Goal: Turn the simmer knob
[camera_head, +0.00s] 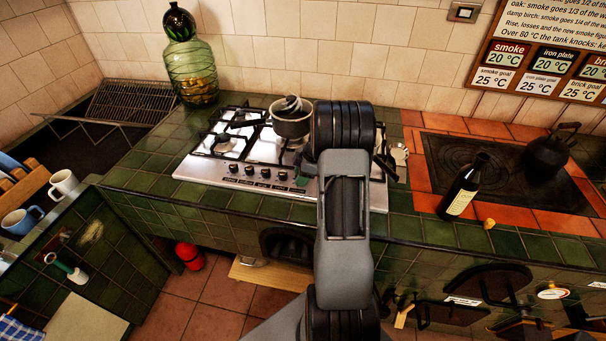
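A steel gas cooktop (205,168) with black grates is set in the green-tiled counter. Several small dark knobs (249,171) line its front edge, left of my arm. A small greenish piece (300,181) shows at the right end of this row, close beside my arm; I cannot tell whether it is a knob. No label tells me which one is the simmer knob. My grey arm rises from the bottom centre and covers the cooktop's right part. My gripper is hidden behind the arm, so its fingers and any contact do not show.
A pot (291,124) stands on the cooktop's back. A green glass jar (194,75) is at the back left. To the right are a dark bottle (460,190), a black kettle (546,155) and an iron plate (480,165). Mugs (63,183) stand at the left.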

